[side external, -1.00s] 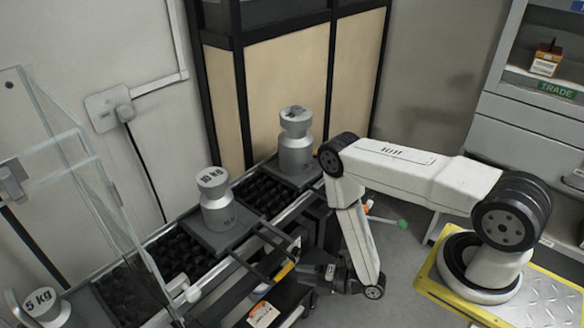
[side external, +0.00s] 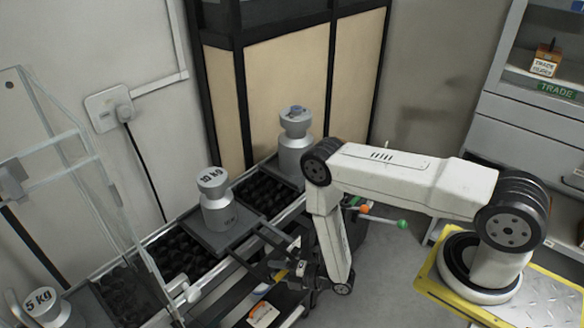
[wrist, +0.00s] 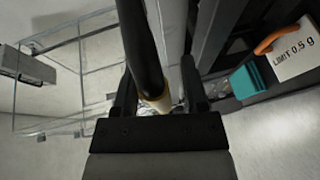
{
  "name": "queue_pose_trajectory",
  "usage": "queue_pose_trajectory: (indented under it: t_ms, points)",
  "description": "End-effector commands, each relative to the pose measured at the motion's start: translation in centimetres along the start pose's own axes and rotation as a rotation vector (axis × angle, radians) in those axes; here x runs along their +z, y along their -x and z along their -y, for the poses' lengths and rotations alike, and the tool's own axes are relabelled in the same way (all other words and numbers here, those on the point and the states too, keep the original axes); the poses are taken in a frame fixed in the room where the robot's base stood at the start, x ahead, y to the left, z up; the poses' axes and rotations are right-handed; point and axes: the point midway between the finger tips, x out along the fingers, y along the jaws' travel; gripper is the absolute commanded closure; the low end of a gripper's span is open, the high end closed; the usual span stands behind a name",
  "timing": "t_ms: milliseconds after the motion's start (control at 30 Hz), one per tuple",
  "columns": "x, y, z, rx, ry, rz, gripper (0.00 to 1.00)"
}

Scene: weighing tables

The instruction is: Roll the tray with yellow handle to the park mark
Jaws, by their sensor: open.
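A dark grey tray (side external: 240,238) carries a 10 kg weight (side external: 215,203) on the roller track in the side external view. Dark handle bars (side external: 272,238) reach from its front edge toward my gripper (side external: 293,272). A small yellow patch (side external: 281,274) shows right beside my gripper and is mostly hidden. In the wrist view, a dark bar with a pale yellow end (wrist: 155,101) lies between the open fingers of my gripper (wrist: 160,95). I cannot tell whether either finger touches it. The park mark cannot be made out.
Another silver weight (side external: 295,143) stands at the far end of the track, and a 5 kg weight (side external: 43,308) at the near left. A glass enclosure (side external: 75,170) stands at left. A card marked LIMIT 0.5 g (wrist: 295,55) hangs beside a teal block (wrist: 257,78).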

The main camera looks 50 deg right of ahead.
Motion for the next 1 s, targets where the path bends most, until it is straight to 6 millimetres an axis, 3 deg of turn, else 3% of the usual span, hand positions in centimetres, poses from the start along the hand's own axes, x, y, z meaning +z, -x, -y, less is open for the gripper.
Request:
queue_pose_trajectory:
  t_ms: [100, 267, 300, 1000]
  points:
    - [0.00, 0.01, -0.01, 0.000, 0.000, 0.000, 0.44]
    - [0.01, 0.03, -0.01, 0.000, 0.000, 0.000, 0.95]
    - [0.00, 0.03, -0.01, 0.000, 0.000, 0.000, 1.00]
    - [0.00, 0.07, 0.00, 0.000, 0.000, 0.000, 1.00]
